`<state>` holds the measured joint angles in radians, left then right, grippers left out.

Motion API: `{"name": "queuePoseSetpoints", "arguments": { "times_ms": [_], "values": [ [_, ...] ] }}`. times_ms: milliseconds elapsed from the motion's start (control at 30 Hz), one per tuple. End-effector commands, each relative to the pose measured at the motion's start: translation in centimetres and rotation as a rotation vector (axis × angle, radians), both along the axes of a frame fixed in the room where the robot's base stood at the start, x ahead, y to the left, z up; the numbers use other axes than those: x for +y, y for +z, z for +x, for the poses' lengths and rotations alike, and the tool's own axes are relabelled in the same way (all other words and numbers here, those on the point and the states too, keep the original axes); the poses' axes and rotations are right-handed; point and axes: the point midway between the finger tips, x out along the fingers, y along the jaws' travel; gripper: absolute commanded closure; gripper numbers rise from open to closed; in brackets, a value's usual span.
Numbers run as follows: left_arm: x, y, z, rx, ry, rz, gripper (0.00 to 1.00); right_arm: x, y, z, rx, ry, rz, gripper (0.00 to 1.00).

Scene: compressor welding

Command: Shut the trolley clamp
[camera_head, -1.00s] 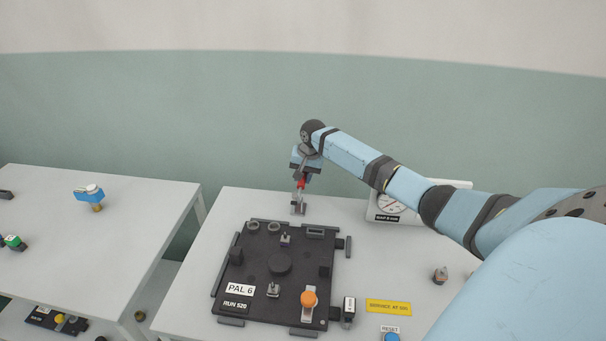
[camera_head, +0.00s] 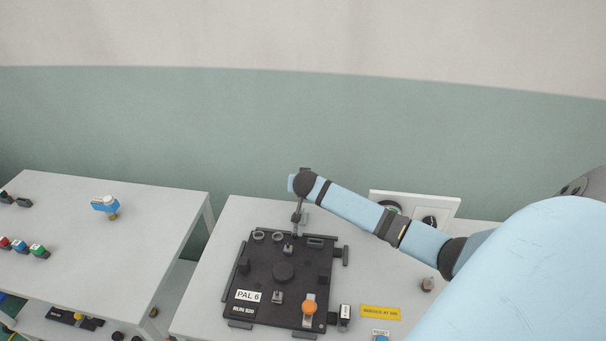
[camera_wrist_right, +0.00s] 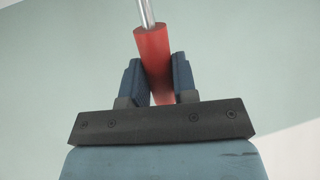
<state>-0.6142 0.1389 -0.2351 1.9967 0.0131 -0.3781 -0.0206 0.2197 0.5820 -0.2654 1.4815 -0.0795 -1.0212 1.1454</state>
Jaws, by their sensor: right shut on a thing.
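The trolley clamp (camera_head: 299,214) stands at the back edge of the table, behind the black pallet plate marked PAL 6 (camera_head: 264,262). Only its grey lower part shows in the head view; my right wrist hides the rest. In the right wrist view its red handle (camera_wrist_right: 153,48) sits between the two dark fingers of my right gripper (camera_wrist_right: 157,80), with a metal rod coming out of its far end. The right gripper is shut on this handle. In the head view its fingertips are hidden. My left gripper is not in view.
The pallet carries an orange knob (camera_head: 309,307) and several small fittings. A yellow label (camera_head: 380,313) lies to its right. A white panel with dials (camera_head: 440,203) stands at the back right, behind my arm. Another table (camera_head: 110,245) stands at the left, across a gap.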

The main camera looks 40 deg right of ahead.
Motion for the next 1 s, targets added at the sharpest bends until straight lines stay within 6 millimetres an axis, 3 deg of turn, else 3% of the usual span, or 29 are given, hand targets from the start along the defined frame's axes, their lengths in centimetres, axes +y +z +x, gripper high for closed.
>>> {"name": "queuePoseSetpoints", "arguments": {
  "times_ms": [833, 867, 933, 1000],
  "values": [
    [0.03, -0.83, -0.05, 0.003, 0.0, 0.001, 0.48, 0.9, 0.42, -0.75, -0.082, 0.0, -0.105, 1.0],
    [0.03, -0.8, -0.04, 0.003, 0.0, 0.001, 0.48, 0.91, 0.41, -0.75, -0.081, 0.0, -0.105, 0.67],
    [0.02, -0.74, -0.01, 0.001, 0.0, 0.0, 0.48, 0.9, 0.41, -0.74, -0.081, 0.0, -0.105, 0.51],
    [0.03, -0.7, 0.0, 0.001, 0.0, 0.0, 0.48, 0.89, 0.42, -0.74, -0.082, 0.0, -0.104, 0.48]
  ]
}}
